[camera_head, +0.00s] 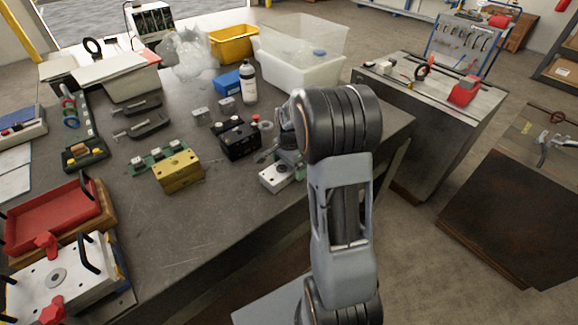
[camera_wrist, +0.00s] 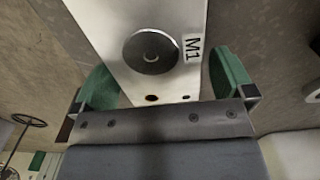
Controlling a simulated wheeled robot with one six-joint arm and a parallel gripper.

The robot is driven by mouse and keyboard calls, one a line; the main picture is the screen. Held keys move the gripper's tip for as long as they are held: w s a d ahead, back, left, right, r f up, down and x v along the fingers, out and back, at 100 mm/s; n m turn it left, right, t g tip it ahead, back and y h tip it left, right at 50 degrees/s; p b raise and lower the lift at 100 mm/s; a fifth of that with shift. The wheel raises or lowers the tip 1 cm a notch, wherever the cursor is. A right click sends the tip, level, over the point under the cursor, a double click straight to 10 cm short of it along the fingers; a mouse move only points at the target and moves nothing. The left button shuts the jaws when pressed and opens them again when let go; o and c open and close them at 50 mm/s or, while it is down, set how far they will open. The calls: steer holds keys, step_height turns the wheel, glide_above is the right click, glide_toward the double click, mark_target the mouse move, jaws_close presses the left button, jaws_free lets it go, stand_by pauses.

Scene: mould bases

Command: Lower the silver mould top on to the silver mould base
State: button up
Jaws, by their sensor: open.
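A silver mould block (camera_wrist: 125,55) with a round dark disc and an "M1" label fills the middle of the wrist view. It appears to be the mould top. My gripper (camera_wrist: 165,80) is open, with one green finger pad on each side of the block; a gap shows at the right pad, and the left pad is close to the block's edge. In the head view a silver mould piece (camera_head: 276,178) with dark holes shows beside my arm, at the table's front right edge.
A yellow mould block (camera_head: 178,172) and a black mould block (camera_head: 240,142) stand left of the silver piece. A bottle (camera_head: 249,83) and a clear bin (camera_head: 298,70) are behind. A red tray (camera_head: 55,220) is at left. The front middle of the table is clear.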

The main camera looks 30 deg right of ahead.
steer(key=shift+f, duration=0.4)
steer(key=shift+c, duration=0.5)
steer(key=c, duration=1.3)
steer(key=shift+r, duration=0.1)
steer(key=shift+c, duration=0.6)
steer(key=shift+r, duration=0.25)
steer(key=shift+r+p, duration=1.15)
steer(key=shift+r, duration=0.1)
